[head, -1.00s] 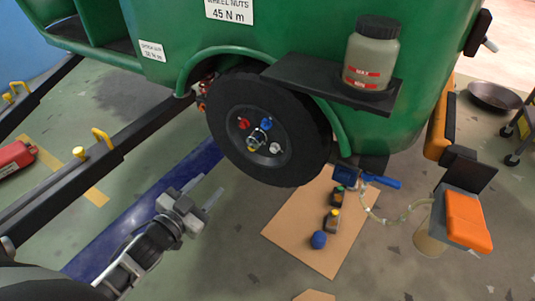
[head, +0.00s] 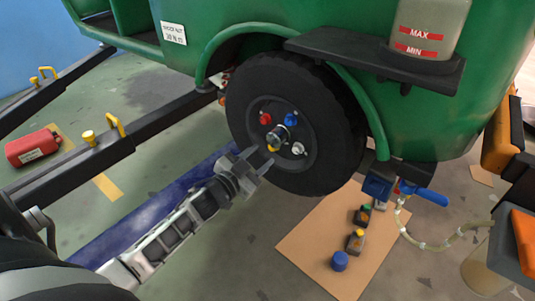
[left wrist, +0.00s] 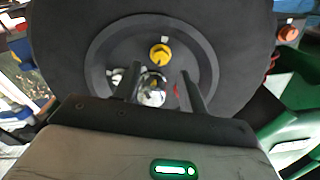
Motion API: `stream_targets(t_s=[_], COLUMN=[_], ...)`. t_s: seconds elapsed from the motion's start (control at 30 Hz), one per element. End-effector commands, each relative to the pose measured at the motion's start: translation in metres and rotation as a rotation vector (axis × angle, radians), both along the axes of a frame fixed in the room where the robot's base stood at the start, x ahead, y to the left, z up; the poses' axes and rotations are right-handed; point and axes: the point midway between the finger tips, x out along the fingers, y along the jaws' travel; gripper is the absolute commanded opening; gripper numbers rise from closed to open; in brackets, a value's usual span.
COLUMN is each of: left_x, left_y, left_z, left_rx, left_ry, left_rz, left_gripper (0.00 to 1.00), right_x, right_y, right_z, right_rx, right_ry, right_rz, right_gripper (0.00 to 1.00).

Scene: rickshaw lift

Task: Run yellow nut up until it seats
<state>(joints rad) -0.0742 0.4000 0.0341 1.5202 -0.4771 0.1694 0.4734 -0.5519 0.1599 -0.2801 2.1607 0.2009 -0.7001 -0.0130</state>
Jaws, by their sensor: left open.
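The yellow nut (head: 272,149) is on the lower part of the wheel (head: 335,130), below the shiny centre hub (head: 279,134). It also shows in the left wrist view (left wrist: 160,54), just beyond the fingers. My left gripper (head: 262,163) is open and empty, at the wheel's lower left in the head view. In the left wrist view its fingers stand on either side of the hub, pointing at the wheel face, with the nut between their lines. I cannot tell how far the nut stands off the wheel. My right gripper is out of view.
Red (head: 265,119), blue (head: 291,119) and white (head: 298,150) nuts surround the hub. The green fender (head: 365,95) curves over the tyre. A black shelf (head: 370,62) carries a bottle. Small bottles stand on a cardboard sheet (head: 320,240). A black shaft (head: 70,160) lies left.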

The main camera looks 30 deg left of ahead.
Motion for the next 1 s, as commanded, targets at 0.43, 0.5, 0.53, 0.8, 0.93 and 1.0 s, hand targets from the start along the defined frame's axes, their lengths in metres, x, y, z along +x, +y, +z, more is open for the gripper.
stream_targets(t_s=[0.43,0.5,0.53,0.8,0.93,1.0], left_x=[0.04,0.04,0.04,0.04,0.04,0.04], left_y=[-0.003,-0.003,-0.003,-0.003,-0.003,-0.003], left_z=[0.0,0.0,0.0,0.0,0.0,0.0], left_rx=[0.0,0.0,0.0,0.0,0.001,0.005], left_ry=[0.001,0.001,0.001,0.001,0.001,0.001], left_rz=[0.0,0.0,0.0,0.0,0.0,0.0], left_gripper=[0.42,0.42,0.42,0.0,0.0,0.0], right_x=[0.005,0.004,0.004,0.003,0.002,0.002], right_y=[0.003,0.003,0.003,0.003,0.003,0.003], right_z=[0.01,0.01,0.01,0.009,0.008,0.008], right_rx=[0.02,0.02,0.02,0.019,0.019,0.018], right_ry=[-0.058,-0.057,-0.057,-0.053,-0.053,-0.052], right_rz=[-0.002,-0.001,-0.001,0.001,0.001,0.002], right_gripper=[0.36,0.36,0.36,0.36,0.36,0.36])
